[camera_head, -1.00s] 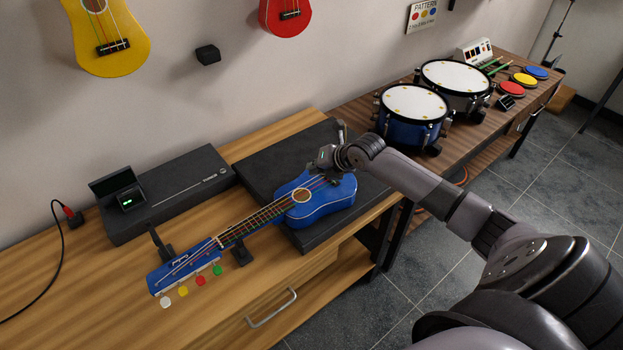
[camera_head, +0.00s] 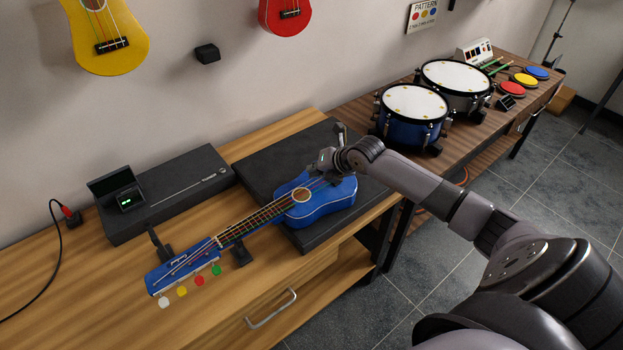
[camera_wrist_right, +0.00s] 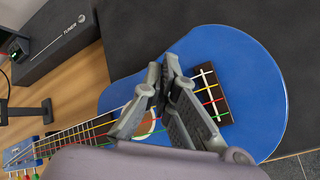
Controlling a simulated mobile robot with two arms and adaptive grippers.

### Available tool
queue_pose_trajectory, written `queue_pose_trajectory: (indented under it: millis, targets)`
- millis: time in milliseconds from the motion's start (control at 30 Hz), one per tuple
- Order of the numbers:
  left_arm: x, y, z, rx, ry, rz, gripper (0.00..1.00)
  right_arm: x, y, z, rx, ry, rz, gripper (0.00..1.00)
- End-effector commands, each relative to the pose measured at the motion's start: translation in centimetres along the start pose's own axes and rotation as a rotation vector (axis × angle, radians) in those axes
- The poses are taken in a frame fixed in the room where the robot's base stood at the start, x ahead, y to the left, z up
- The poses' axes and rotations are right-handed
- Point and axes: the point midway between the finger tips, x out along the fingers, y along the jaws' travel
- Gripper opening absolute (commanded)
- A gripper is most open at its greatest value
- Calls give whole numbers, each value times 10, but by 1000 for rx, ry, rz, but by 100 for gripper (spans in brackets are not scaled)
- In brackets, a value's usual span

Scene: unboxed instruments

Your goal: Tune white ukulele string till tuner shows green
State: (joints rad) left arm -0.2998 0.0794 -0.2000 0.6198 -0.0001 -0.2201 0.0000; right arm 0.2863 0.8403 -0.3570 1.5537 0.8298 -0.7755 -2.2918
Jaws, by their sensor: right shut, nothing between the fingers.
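The blue ukulele (camera_head: 330,204) lies with its body on a black mat and its headstock toward the lower left. Its pegs are white (camera_head: 163,302), yellow (camera_head: 181,292), red (camera_head: 199,281) and green (camera_head: 216,270). The small tuner display (camera_head: 131,199) shows small green marks; it is partly seen in the right wrist view (camera_wrist_right: 17,48). My right gripper (camera_head: 320,164) is over the ukulele body, near the strings and sound hole. In the right wrist view its fingers (camera_wrist_right: 167,85) are shut and empty, hiding part of the strings. I cannot tell whether they touch a string. My left gripper is out of view.
The long black tuner box (camera_head: 180,190) stands behind the neck. The black mat (camera_head: 262,165) lies under the body. Drums (camera_head: 412,103) stand on the farther table. The wooden table front (camera_head: 110,310) is clear at lower left.

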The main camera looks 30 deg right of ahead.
Motion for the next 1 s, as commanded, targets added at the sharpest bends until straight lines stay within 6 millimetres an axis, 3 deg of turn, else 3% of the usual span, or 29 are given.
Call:
queue_pose_trajectory:
  millis: [1000]
  targets:
    - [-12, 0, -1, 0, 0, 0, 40, -10, 8, 7, 0, 0, 0, 0]
